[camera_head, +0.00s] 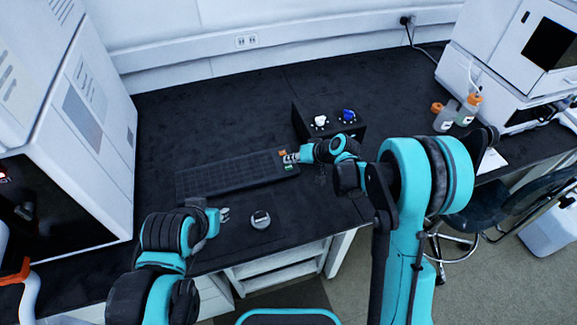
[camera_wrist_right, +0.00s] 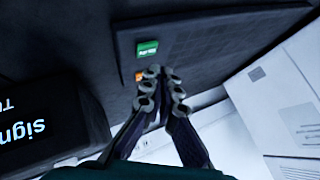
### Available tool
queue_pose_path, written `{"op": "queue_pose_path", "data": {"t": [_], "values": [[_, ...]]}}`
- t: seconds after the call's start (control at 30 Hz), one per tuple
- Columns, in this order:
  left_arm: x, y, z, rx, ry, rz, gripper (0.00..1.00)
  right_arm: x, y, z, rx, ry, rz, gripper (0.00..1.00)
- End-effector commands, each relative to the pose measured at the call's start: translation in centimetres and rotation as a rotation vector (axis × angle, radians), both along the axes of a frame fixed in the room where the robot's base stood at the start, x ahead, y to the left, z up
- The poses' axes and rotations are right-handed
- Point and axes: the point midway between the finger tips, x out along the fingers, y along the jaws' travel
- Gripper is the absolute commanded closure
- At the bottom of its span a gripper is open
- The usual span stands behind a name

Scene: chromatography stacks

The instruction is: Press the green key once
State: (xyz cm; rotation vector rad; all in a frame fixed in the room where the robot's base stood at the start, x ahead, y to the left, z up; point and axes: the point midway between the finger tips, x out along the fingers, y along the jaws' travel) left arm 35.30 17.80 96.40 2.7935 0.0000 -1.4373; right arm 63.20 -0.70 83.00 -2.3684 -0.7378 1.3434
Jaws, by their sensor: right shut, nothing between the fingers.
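The green key (camera_head: 289,167) is a small block at the right end of a long black keyboard (camera_head: 225,177), beside an orange key (camera_head: 282,154). In the right wrist view the green key (camera_wrist_right: 147,49) shows lit-green with small white text, with the orange key (camera_wrist_right: 139,76) nearer the fingers and partly hidden by them. My right gripper (camera_head: 291,158) is shut and empty, its fingertips (camera_wrist_right: 163,73) close to the orange key; I cannot tell whether they touch it. My left gripper (camera_head: 223,215) is in front of the keyboard, away from the keys; its jaws are too small to read.
A black box (camera_head: 351,131) with a white and a blue knob stands behind my right gripper. A small round grey device (camera_head: 260,219) lies near the front edge. Bottles (camera_head: 446,117) and a white instrument stand right, a tall white cabinet (camera_head: 75,150) left. The rear bench is clear.

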Motion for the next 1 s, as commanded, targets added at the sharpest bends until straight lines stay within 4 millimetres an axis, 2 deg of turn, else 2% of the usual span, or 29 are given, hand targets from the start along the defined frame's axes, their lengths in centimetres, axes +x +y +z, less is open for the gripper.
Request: {"op": "queue_pose_path", "data": {"t": [0.1,0.4,1.0], "values": [[0.0,0.0,1.1,0.000,0.000,0.000,0.69,0.0,0.0,1.5,0.000,0.000,0.000,1.00],[0.0,0.0,2.9,0.000,0.000,0.000,0.69,0.0,0.0,4.3,0.000,0.000,0.000,1.00],[0.0,0.0,2.9,0.000,0.000,0.000,0.69,0.0,0.0,4.3,0.000,0.000,0.000,1.00]]}}
